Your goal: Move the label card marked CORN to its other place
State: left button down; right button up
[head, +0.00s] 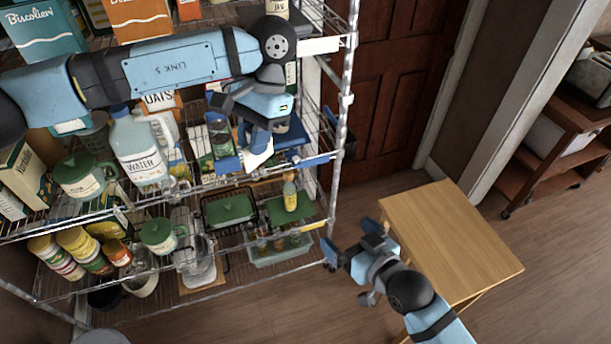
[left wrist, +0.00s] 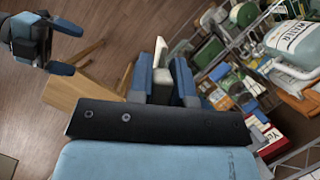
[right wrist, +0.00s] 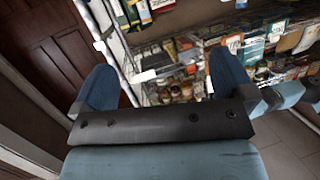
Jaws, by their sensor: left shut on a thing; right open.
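My left gripper (head: 246,160) is in front of the wire rack's middle shelf, near its right part. It is shut on a thin white card (left wrist: 160,50), seen nearly edge-on between the fingers in the left wrist view. It also shows as a small white patch in the head view (head: 259,155). No lettering on it can be read, so I cannot confirm that it says CORN. My right gripper (head: 351,239) is open and empty, apart from the rack, beside the wooden table. Its spread fingers show in the right wrist view (right wrist: 162,85).
The wire rack holds a water jug (head: 137,150), a green canister (head: 82,176) and several jars and boxes. A blank-looking white card (head: 318,46) is on the upper shelf's edge. A wooden table (head: 450,235) stands clear at right. Open floor lies between rack and table.

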jog(key=w+a+r+n+g+y, duration=0.1)
jog(key=a+r+n+y, duration=0.25)
jog(key=r, duration=0.45)
jog(key=a+r+n+g+y, duration=0.1)
jog(key=a+r+n+y, duration=0.15)
jog(key=a+r, duration=0.45)
jog(key=w+r+x, duration=0.1)
jog(key=x, duration=0.9)
jog(key=shift+w+r+m, duration=0.15)
jog(key=shift+w+m, duration=0.05)
jog(key=shift+m, duration=0.1)
jog(key=shift+d, duration=0.15)
jog(key=c, duration=0.9)
pick_arm(q)
jog(key=c, duration=1)
grip_release()
jog(key=shift+r, duration=0.15)
